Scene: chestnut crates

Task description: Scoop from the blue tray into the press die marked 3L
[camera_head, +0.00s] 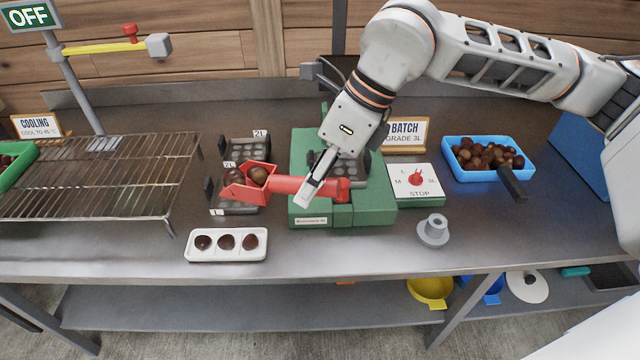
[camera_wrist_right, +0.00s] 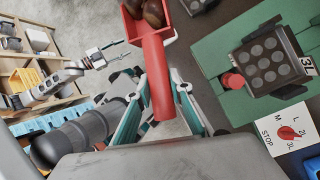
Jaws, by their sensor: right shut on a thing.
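My right gripper (camera_head: 312,188) is shut on the handle of a red scoop (camera_head: 285,185), also seen in the right wrist view (camera_wrist_right: 157,75). The scoop bowl holds brown chestnuts (camera_head: 258,175) and is left of the green press (camera_head: 375,205), over the small dies. The blue tray (camera_head: 478,178) of chestnuts stands at the right.
A dial panel (camera_head: 415,195) and grey knob-like part (camera_head: 433,231) stand right of the press. A white tray (camera_head: 225,256) with three chestnuts is in front. A wire rack (camera_head: 100,175) fills the left.

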